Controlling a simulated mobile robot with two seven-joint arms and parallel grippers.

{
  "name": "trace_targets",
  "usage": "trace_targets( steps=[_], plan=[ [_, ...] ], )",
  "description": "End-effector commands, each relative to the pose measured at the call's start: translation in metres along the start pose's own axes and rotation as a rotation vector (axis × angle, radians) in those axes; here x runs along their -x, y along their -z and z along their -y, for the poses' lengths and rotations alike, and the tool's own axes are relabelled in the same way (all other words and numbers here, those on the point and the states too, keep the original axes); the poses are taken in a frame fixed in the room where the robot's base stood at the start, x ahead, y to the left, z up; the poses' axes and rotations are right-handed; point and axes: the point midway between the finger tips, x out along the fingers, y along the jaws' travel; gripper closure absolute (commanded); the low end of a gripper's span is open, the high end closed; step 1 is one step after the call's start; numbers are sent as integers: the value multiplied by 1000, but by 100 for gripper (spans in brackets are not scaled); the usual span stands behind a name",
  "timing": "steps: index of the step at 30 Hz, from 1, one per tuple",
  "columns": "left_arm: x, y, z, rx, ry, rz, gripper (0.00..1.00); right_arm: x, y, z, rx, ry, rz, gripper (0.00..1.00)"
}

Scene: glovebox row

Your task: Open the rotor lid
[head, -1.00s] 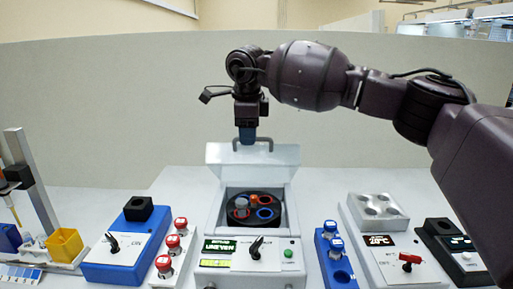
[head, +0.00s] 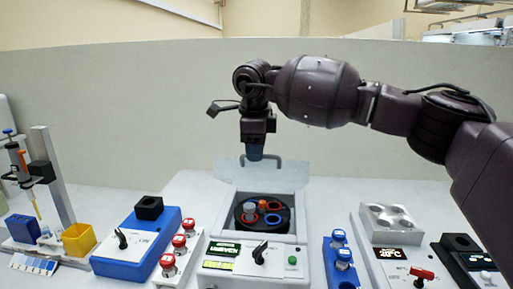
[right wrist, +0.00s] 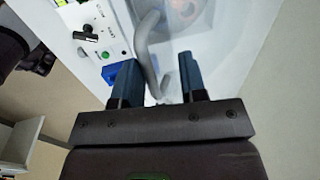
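The centrifuge (head: 225,265) stands at the middle of the bench. Its pale rotor lid (head: 285,174) is raised and leans back behind the chamber. The dark rotor (head: 263,230) is uncovered, with several coloured holes and a tube or two in it. A grey lid handle (head: 272,159) shows at the lid's top edge. My right gripper (head: 255,154) is at this handle, pointing down. In the right wrist view its two blue fingers (right wrist: 158,80) are apart, with the curved handle (right wrist: 149,50) between them. Contact with either finger cannot be told. My left gripper is not in view.
A blue device (head: 140,245) and red-capped tubes (head: 180,240) are left of the centrifuge. A blue rack (head: 335,265) and a heater block (head: 388,222) are to the right. A pipette stand (head: 50,185) is far left. A grey partition (head: 130,110) rises behind.

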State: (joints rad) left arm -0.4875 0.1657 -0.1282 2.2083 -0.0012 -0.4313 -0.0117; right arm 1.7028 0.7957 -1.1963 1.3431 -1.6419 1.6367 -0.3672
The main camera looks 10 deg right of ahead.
Motion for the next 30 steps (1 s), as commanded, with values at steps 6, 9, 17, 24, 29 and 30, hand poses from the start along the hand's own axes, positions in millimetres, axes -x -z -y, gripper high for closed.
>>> trace_targets(
  steps=[6, 9, 17, 24, 29, 30],
  plan=[
    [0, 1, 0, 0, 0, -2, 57, 6, 0, 4, -1, 2, 0, 62],
    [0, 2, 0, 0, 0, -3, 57, 11, 0, 7, -1, 2, 0, 62],
    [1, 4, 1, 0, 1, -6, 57, 23, 0, 16, 0, 2, 1, 62],
    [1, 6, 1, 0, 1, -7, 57, 34, 0, 23, -1, 0, 0, 62],
    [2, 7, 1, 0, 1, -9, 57, 42, 0, 28, -1, 1, 1, 62],
    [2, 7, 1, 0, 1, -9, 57, 43, 0, 30, -1, 1, 1, 62]
  ],
)
